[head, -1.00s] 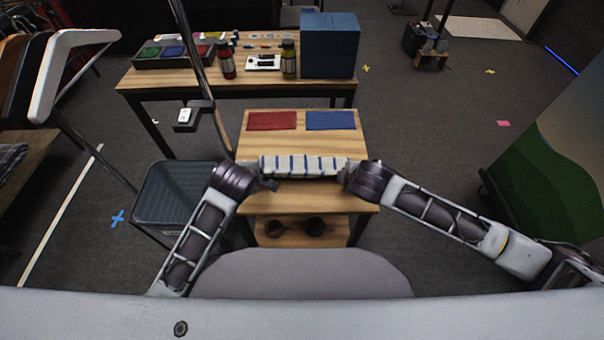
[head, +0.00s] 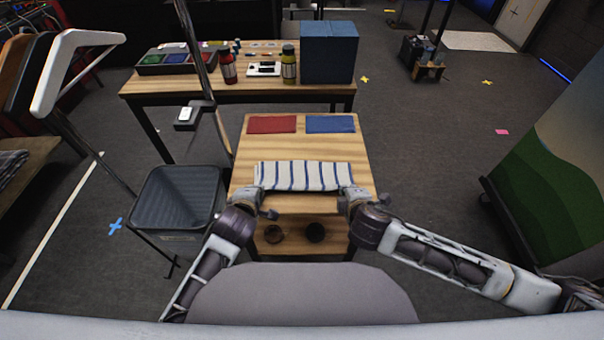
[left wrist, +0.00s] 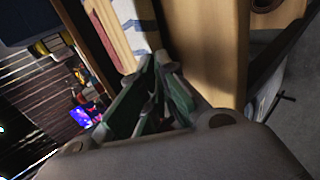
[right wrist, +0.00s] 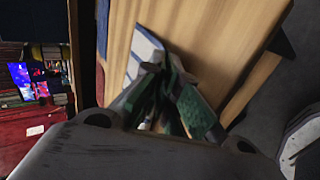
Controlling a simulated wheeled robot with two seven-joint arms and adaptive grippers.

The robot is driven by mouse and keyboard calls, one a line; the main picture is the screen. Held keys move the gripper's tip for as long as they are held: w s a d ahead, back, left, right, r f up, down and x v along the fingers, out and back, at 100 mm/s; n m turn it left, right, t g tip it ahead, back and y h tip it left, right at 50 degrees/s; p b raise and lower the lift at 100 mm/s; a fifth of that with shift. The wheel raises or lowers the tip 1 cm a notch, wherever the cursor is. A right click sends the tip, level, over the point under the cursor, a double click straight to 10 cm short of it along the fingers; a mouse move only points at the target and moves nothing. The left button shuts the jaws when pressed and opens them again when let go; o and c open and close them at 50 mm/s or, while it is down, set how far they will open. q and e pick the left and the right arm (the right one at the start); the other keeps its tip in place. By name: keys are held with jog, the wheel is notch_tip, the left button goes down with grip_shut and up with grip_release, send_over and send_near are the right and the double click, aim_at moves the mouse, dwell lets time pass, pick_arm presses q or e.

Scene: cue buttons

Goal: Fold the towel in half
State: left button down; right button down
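The white towel with dark blue stripes (head: 300,175) lies as a narrow, flat strip across the small wooden table in the head view. Its ends also show in the left wrist view (left wrist: 138,22) and the right wrist view (right wrist: 143,52). My left gripper (head: 257,190) is at its near left corner. My right gripper (head: 346,190) is at its near right corner. In both wrist views the fingertips are close together at the towel's end. I cannot tell whether cloth is between them. The towel's layers cannot be made out.
A red mat (head: 272,124) and a blue mat (head: 330,124) lie at the back of the small table (head: 226,180). A grey bin (head: 178,195) stands on its left. Behind is a longer table (head: 190,88) with bottles, a tray and a blue box (head: 328,52).

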pick_arm(q)
jog(key=shift+s+f, duration=0.1)
pick_arm(e)
jog(key=shift+s+f, duration=0.1)
pick_arm(q)
jog(key=c, duration=1.4)
grip_release()
pick_arm(e)
jog(key=c, duration=1.4)
grip_release()
pick_arm(q)
jog(key=shift+o, duration=0.2)
pick_arm(e)
jog(key=shift+o, duration=0.2)
